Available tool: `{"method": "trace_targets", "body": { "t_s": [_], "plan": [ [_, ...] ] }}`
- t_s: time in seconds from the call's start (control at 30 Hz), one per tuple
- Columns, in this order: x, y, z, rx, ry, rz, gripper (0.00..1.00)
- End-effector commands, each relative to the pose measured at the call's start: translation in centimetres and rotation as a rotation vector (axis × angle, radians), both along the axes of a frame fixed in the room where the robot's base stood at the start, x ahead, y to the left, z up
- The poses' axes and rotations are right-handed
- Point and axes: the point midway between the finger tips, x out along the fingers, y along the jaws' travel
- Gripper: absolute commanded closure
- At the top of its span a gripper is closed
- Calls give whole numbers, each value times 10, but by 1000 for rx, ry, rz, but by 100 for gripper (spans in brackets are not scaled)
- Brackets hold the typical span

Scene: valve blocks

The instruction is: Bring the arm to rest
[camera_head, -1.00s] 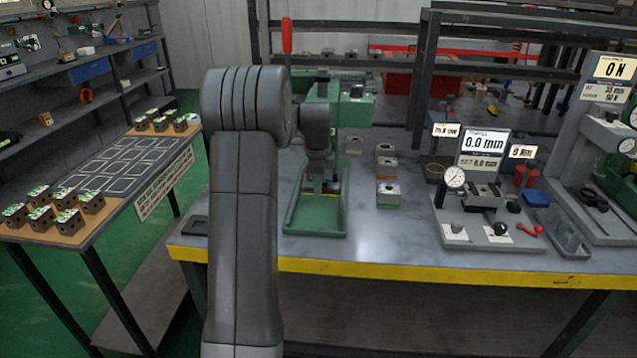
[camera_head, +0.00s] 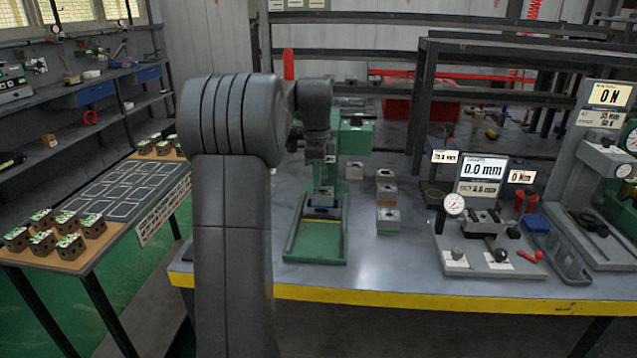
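My grey arm (camera_head: 235,200) stands upright in front of the bench, left of the picture's middle. Its wrist (camera_head: 314,100) hangs in front of the green press (camera_head: 350,135). My gripper (camera_head: 319,152) points down above the press base (camera_head: 317,245). It is small and dark against the press, so its fingers cannot be made out clearly. A small bluish and dark part (camera_head: 321,200) sits low in the press under the gripper, with a gap between them. I cannot tell whether anything is in the fingers.
Several valve blocks (camera_head: 388,220) stand right of the press. A dial-gauge station (camera_head: 485,245) and a force tester (camera_head: 605,165) stand farther right. The left table (camera_head: 120,195) holds several blocks at its near and far ends. A yellow strip (camera_head: 420,300) edges the bench.

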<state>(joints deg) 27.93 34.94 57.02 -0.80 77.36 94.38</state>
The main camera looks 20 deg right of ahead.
Motion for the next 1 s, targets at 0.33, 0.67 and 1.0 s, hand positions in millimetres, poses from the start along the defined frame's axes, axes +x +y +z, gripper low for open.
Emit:
{"method": "trace_targets", "body": {
  "t_s": [0.33,0.67,1.0],
  "plan": [
    [-1,1,4,1,1,0,68],
    [3,-2,-21,2,3,0,68],
    [12,-8,-87,4,6,0,68]
  ]
}}
